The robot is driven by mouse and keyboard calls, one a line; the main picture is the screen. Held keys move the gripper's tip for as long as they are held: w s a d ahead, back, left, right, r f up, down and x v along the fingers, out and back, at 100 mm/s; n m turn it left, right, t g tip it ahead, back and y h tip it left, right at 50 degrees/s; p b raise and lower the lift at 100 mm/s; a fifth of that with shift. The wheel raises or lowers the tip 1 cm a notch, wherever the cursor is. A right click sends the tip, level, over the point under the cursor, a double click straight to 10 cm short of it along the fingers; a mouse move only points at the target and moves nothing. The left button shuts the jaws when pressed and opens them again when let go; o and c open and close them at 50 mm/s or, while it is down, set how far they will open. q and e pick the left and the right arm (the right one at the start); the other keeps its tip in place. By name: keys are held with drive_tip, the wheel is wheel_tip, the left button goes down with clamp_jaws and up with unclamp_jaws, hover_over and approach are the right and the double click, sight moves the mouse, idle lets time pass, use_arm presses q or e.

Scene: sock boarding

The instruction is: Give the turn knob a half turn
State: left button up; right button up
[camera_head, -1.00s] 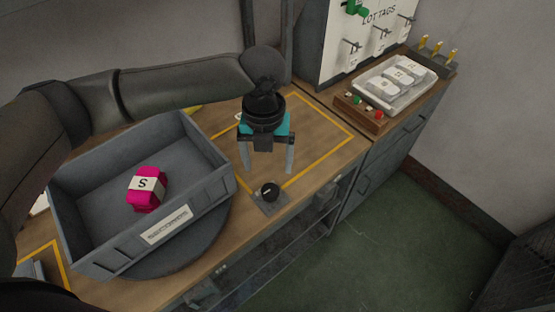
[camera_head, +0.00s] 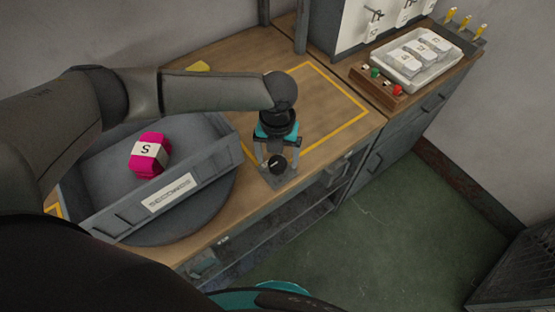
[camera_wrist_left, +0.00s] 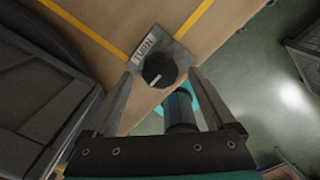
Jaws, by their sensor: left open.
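The turn knob (camera_head: 277,164) is a round black knob with a pale pointer line, on a small grey plate on the wooden bench top near its front edge. It also shows in the left wrist view (camera_wrist_left: 160,70), beside a label reading TURN (camera_wrist_left: 146,46). My left gripper (camera_head: 277,166) is open and points down over the knob. In the left wrist view the two fingers (camera_wrist_left: 160,84) stand on either side of the knob, apart from it. I cannot tell how far above the plate the fingertips are. My right gripper is not in view.
A grey bin (camera_head: 107,219) marked SECONDS, holding a pink bundle (camera_head: 149,154) labelled S, stands on a round turntable (camera_head: 215,213) left of the knob. A yellow-outlined area (camera_head: 320,100) behind the knob is clear. A button box and white tray (camera_head: 385,68) stand at the right.

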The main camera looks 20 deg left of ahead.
use_arm(q)
drive_tip(key=shift+f, duration=0.65)
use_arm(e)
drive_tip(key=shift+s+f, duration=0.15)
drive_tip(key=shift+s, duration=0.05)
use_arm(q)
drive_tip(key=shift+c, duration=0.4)
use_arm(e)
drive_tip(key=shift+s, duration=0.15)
